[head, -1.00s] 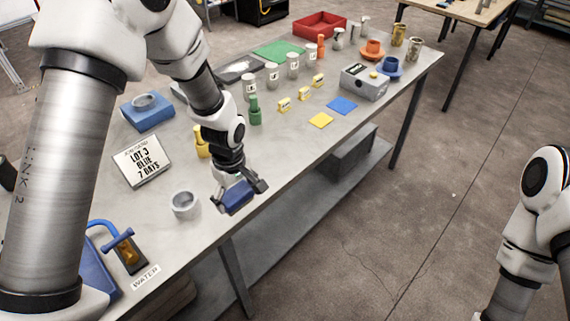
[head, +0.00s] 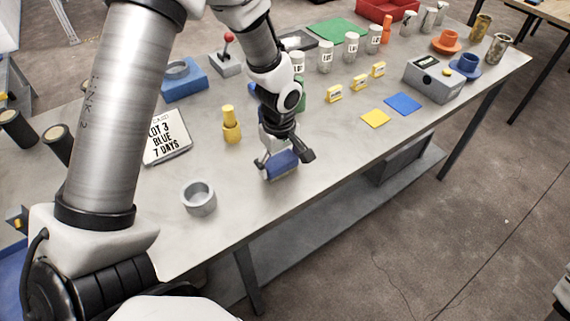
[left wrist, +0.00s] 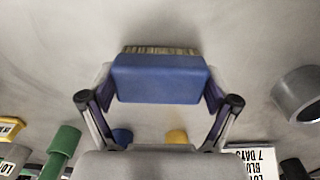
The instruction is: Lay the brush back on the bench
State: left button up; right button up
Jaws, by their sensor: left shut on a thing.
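The brush is a blue block (head: 281,165) with bristles on one side, low at the front part of the bench (head: 225,220). My left gripper (head: 283,160) is shut on it. In the left wrist view the brush (left wrist: 160,78) sits between both fingers of the left gripper (left wrist: 160,95), and a strip of tan bristles shows along its far edge. I cannot tell whether the bristles touch the bench top.
A grey ring-shaped cup (head: 198,198) stands left of the brush, and a yellow bottle-like piece (head: 231,125) behind it. A lettered sign (head: 167,138) is further left. Yellow blocks (head: 334,94) and flat yellow (head: 375,118) and blue (head: 403,103) squares lie to the right. Bench around the brush is clear.

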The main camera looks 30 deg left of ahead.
aim_at(281, 158)
pick_arm(q)
jog(key=shift+w, duration=0.3)
jog(key=o, duration=1)
jog(key=shift+w+a+f, duration=0.1)
jog(key=shift+c, duration=0.2)
jog(key=shift+s, duration=0.2)
jog(key=shift+w+r, duration=0.1)
jog(key=shift+r, duration=0.15)
notch_tip(281, 158, up, 12)
jog(key=shift+f+b, duration=0.15)
jog(key=shift+b, duration=0.3)
